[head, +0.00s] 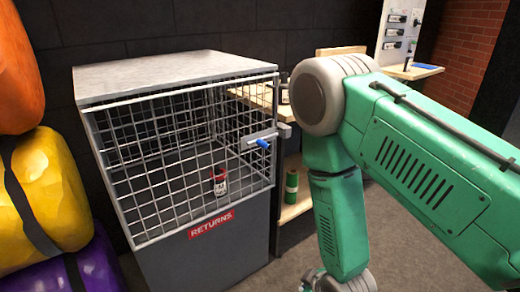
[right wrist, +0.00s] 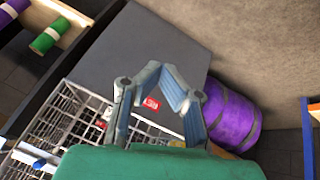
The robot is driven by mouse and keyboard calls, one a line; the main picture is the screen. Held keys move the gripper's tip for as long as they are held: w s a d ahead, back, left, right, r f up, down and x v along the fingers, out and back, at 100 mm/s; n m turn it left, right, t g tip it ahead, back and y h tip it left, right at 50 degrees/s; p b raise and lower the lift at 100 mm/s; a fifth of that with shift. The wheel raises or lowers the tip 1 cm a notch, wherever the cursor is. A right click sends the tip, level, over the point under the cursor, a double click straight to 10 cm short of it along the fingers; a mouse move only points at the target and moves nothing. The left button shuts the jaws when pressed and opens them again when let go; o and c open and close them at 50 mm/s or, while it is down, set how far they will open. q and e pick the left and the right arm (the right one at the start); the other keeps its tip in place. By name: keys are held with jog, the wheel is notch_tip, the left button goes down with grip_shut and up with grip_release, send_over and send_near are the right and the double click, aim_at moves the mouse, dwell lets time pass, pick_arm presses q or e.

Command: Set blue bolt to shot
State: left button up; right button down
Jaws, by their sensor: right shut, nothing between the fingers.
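The blue bolt (head: 262,143) is a short grey rod with a blue handle, mounted on the right front edge of a wire cage (head: 140,160). A grey bracket (head: 285,131) sits to its right; I cannot tell how far the rod enters it. In the right wrist view the blue handle (right wrist: 40,163) shows at the lower left. My right gripper (right wrist: 160,70) is shut and empty, pointing at the grey cabinet's lower front, clear of the bolt. In the head view its arm covers the right side, with the fingers below the frame. My left gripper is not in view.
A small red-and-white container (head: 220,183) stands inside the cage, above a red RETURNS label (head: 211,225). Wooden shelves with a green roll (head: 292,186) stand right of the cage. Floor in front is clear.

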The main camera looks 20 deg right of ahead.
jog(key=w+r+n+t, duration=1)
jog(key=w+r, duration=1.2)
jog(key=w, duration=0.3)
jog(key=shift+w+a+r+t+b, duration=0.15)
jog(key=shift+a+r+t+b, duration=0.05)
jog(key=shift+a+t+b, duration=0.25)
jog(key=b, duration=0.2)
send_near(252, 143)
jog(key=w+a, duration=0.3)
jog(key=w, duration=0.1)
jog(key=d, duration=0.1)
jog(key=w+d, duration=0.1)
jog(key=shift+w+d+f+b, duration=0.2)
jog(key=shift+d+b, duration=0.1)
jog(key=shift+d, duration=0.65)
